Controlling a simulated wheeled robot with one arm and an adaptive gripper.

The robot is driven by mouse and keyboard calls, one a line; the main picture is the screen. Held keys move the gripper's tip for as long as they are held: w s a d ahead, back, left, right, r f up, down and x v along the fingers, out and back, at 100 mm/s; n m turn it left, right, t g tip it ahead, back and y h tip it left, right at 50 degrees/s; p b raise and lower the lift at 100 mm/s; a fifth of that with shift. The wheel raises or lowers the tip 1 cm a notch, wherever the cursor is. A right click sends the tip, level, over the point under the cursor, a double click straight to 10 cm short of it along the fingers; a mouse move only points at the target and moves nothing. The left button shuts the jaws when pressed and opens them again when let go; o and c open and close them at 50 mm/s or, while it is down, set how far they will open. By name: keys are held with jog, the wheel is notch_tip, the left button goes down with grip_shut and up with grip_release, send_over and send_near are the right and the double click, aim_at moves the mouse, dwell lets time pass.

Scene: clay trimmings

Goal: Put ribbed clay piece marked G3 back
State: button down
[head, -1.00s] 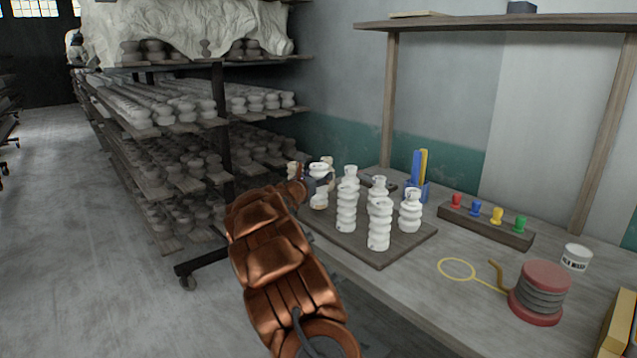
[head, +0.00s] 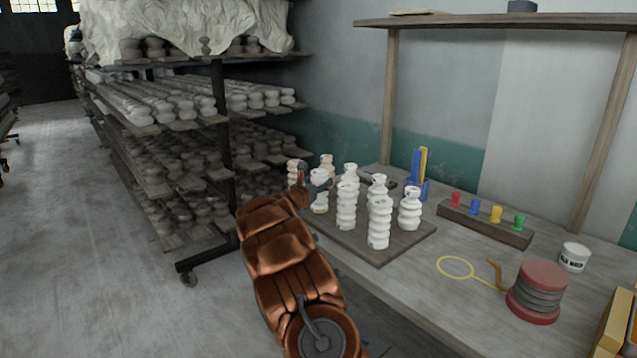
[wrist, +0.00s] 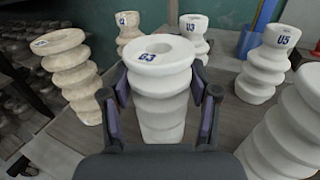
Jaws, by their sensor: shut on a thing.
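The ribbed clay piece (wrist: 160,82) is white with stacked rings and a hollow top. Its blue mark is small and blurred but looks like G3. My gripper (wrist: 160,100) is shut on it, with one dark finger on each side. In the head view my gripper (head: 318,184) holds the piece (head: 319,205) upright at the left part of the dark board (head: 382,258). Its base is at or just above the board; I cannot tell if it touches. A beige ribbed piece (wrist: 73,70) stands to its left, and others stand behind and to the right.
Several white ribbed pieces, such as the near one (head: 379,225), crowd the board on the right. A pegged block (head: 485,226), a red-ended spool (head: 538,290) and a white tub (head: 574,256) stand on the bench. A loaded rack (head: 225,130) stands at left.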

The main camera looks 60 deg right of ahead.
jog(key=shift+f, duration=0.1)
jog(key=shift+c, duration=1.3)
grip_release()
jog(key=shift+r, duration=0.2)
jog(key=shift+a+f, duration=0.1)
jog(key=shift+a, duration=0.2)
jog(key=s+a+b, duration=0.1)
jog(key=a+b, duration=0.1)
jog(key=a, duration=0.9)
jog(key=shift+s+a, duration=0.15)
jog(key=shift+s, duration=0.05)
